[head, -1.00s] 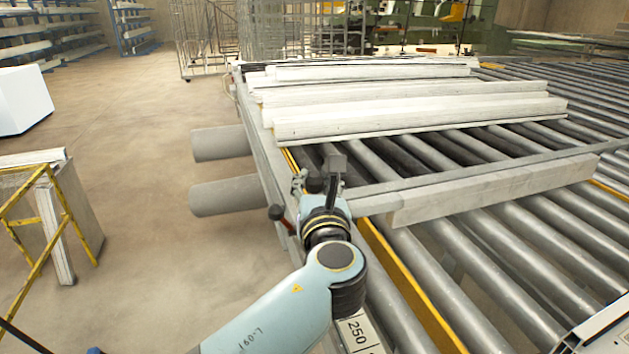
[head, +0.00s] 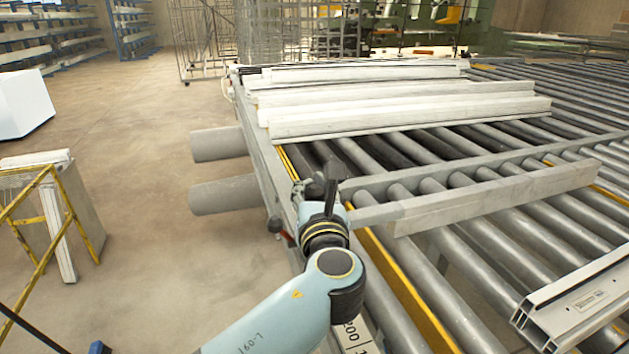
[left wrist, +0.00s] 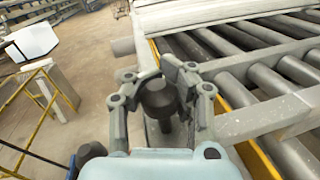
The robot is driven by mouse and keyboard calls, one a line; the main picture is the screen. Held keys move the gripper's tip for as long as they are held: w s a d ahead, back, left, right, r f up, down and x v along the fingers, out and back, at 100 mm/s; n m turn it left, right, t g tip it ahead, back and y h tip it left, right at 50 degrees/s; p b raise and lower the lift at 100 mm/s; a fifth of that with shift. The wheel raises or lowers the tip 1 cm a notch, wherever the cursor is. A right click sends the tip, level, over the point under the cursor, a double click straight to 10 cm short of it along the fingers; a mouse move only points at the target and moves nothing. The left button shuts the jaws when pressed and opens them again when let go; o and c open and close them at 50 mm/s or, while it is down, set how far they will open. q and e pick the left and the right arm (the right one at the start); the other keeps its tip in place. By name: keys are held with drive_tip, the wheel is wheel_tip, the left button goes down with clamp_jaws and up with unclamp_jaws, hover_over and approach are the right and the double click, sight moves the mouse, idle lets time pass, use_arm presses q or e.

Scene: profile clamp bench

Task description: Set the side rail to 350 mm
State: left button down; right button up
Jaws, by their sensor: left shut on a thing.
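My left gripper (head: 332,190) is at the near left edge of the roller bench. In the left wrist view its two fingers (left wrist: 160,85) close around a dark round knob (left wrist: 158,100). The fingers mostly hide the knob in the head view. A pale bar, which looks like the side rail (head: 495,200), lies across the rollers just right of my gripper, along a grey crossbeam (head: 440,174). It also shows in the left wrist view (left wrist: 265,116). A white scale strip (head: 354,336) with black numbers is partly hidden by my arm. My right gripper is not in view.
Several pale profiles (head: 400,105) lie on the far rollers. A white hollow profile (head: 575,300) is at the lower right. A yellow strip (head: 405,285) runs along the bench's left side. A yellow stand (head: 70,205) is on the floor at left, with open floor between.

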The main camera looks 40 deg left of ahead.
use_arm(q)
drive_tip(key=shift+w+a+f, duration=0.1)
drive_tip(key=shift+w+a, duration=0.05)
drive_tip(key=shift+a, duration=0.4)
drive_tip(key=c, duration=1.6)
unclamp_jaws()
drive_tip(key=shift+a+f, duration=0.1)
drive_tip(key=shift+a, duration=0.2)
drive_tip(key=shift+o, duration=1.2)
drive_tip(key=shift+d, duration=0.1)
drive_tip(key=o, duration=0.4)
wheel_tip(320, 180, up, 10)
drive_tip(key=shift+r, duration=0.15)
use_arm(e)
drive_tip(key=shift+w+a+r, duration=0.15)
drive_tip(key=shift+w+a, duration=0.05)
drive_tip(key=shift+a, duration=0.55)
